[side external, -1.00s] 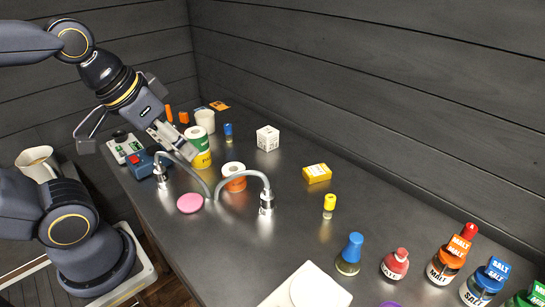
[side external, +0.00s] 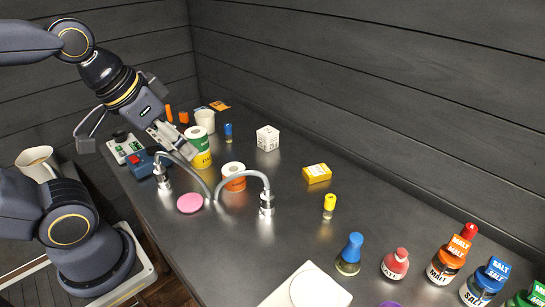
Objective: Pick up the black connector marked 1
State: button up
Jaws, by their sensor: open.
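I cannot make out a black connector marked 1. Two silvery connectors with dark parts show, one at the left (side external: 163,179) and one at the right (side external: 267,203). A grey hose (side external: 205,187) arches from each down to the table between them. No number is readable on either. My gripper (side external: 182,149) is open, tilted down to the right, above and just behind the left connector. Its fingers overlap the hose top and the green and yellow cups in the picture, so their exact gap is hard to see.
A pink disc (side external: 190,203) lies between the connectors. An orange-and-white roll (side external: 233,177) stands behind them, stacked green and yellow cups (side external: 201,158) farther back. A blue box (side external: 141,164) is at left. Bottles and a white scale-like plate (side external: 305,288) stand at the front right.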

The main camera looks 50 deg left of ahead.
dwell(0.3)
jog(key=shift+o, duration=0.6)
